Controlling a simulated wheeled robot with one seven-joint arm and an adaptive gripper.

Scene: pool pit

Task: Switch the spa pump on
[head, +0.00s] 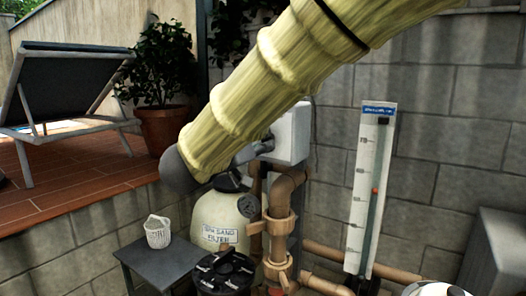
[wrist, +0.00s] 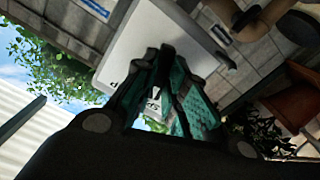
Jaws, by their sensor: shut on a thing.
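A pale grey-white box (head: 293,130) is on the block wall in the head view, partly behind my arm. In the wrist view the same box (wrist: 150,40) fills the upper middle, tilted, with dark lettering partly covered by my fingers. My gripper (wrist: 166,55) is at the box's front, its dark and teal fingers drawn together at the tips. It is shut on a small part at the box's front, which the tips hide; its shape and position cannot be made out. In the head view my arm hides most of the gripper.
A cream sand filter (head: 222,212), brown pipes (head: 279,225) and a black-lidded pot (head: 225,272) stand below the box. A white gauge board (head: 368,190) is at right. A small table (head: 160,262) holds a white basket (head: 158,232). A lounger (head: 70,85) and potted plant (head: 165,125) are on the deck.

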